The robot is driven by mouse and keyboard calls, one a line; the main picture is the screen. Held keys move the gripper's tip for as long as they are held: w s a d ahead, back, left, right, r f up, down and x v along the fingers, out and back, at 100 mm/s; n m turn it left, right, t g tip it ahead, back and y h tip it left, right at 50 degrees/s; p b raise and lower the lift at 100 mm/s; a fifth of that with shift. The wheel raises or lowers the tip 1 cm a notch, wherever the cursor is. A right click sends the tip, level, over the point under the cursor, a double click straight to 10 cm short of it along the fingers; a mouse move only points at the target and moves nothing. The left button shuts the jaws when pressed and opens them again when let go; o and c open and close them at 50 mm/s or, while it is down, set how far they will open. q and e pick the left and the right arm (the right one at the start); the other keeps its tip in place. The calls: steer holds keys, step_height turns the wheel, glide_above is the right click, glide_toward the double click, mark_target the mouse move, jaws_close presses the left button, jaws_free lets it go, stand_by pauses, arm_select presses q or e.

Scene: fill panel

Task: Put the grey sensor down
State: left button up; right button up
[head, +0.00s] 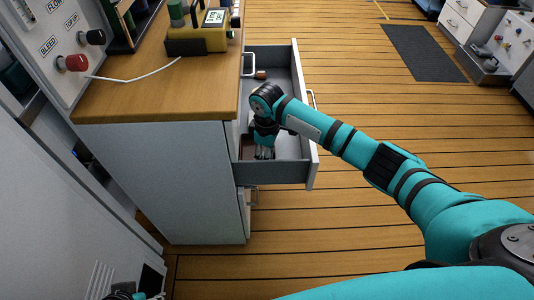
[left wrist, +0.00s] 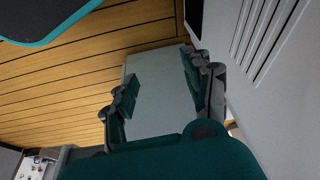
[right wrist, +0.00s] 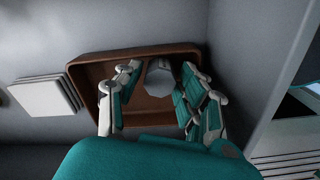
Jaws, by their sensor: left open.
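The grey sensor (right wrist: 160,77) is a short grey cylinder standing in a brown tray (right wrist: 92,60), seen in the right wrist view. My right gripper (right wrist: 160,74) reaches down into the tray with its fingers on both sides of the sensor. A gap shows at the left finger; contact at the right finger is unclear. In the head view my right gripper (head: 265,152) is inside the open drawer (head: 290,172) and hides the sensor. My left gripper (left wrist: 160,78) is open and empty, low beside the cabinet.
White square pads (right wrist: 42,97) lie beside the tray in the drawer. A brown-handled item (head: 262,74) lies at the drawer's far end. The wooden counter (head: 150,95) holds a yellow meter (head: 198,38) with a white cable. A grey panel stands at left.

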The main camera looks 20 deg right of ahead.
steer(key=shift+r, duration=0.15)
step_height(320, 180, up, 4)
steer(key=shift+r+p, duration=0.1)
steer(key=shift+p, duration=0.6)
arm_select(q)
steer(key=s+p+x, duration=0.1)
steer(key=x, duration=0.8)
steer(key=shift+f+g+p, duration=0.3)
steer(key=shift+f+p, duration=0.1)
steer(key=shift+f, duration=0.15)
arm_select(e)
step_height(320, 180, up, 8)
arm_select(q)
steer(key=shift+s+d, duration=0.1)
steer(key=shift+d, duration=0.1)
